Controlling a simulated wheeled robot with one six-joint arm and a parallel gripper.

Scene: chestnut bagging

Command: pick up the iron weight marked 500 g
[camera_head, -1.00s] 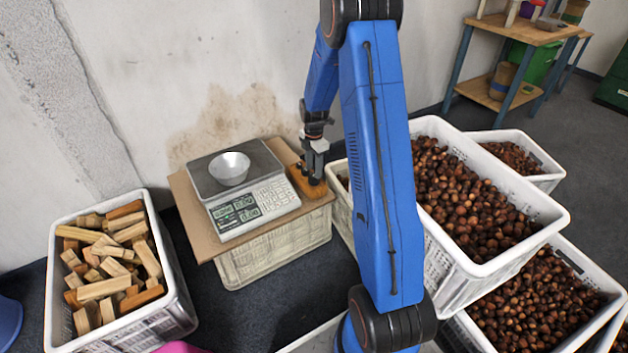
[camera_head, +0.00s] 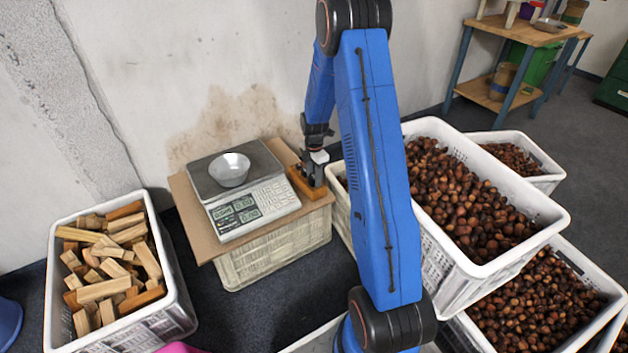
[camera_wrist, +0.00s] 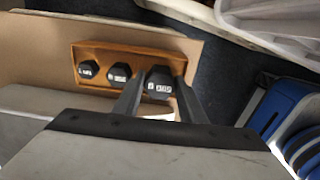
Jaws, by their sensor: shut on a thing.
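A small orange-brown wooden box (camera_head: 296,178) stands on the board right of the scale; it also shows in the wrist view (camera_wrist: 77,49). In the wrist view it holds a row of three dark weights: a left one (camera_wrist: 88,69), a middle one (camera_wrist: 119,73) and a right one (camera_wrist: 159,82). Their white markings are too small to read surely, so I cannot confirm which is marked 500 g. My gripper (camera_wrist: 158,96) is shut on the right weight, one finger on each side. The weight is still at the box's right end. In the head view my gripper (camera_head: 312,174) is over the box.
A scale (camera_head: 246,207) with a metal bowl (camera_head: 230,169) stands left of the box on a cardboard-like board (camera_head: 196,222) over a crate. A crate of wood blocks (camera_head: 52,285) is at left. Crates of chestnuts (camera_head: 489,268) stand at right, close to my arm.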

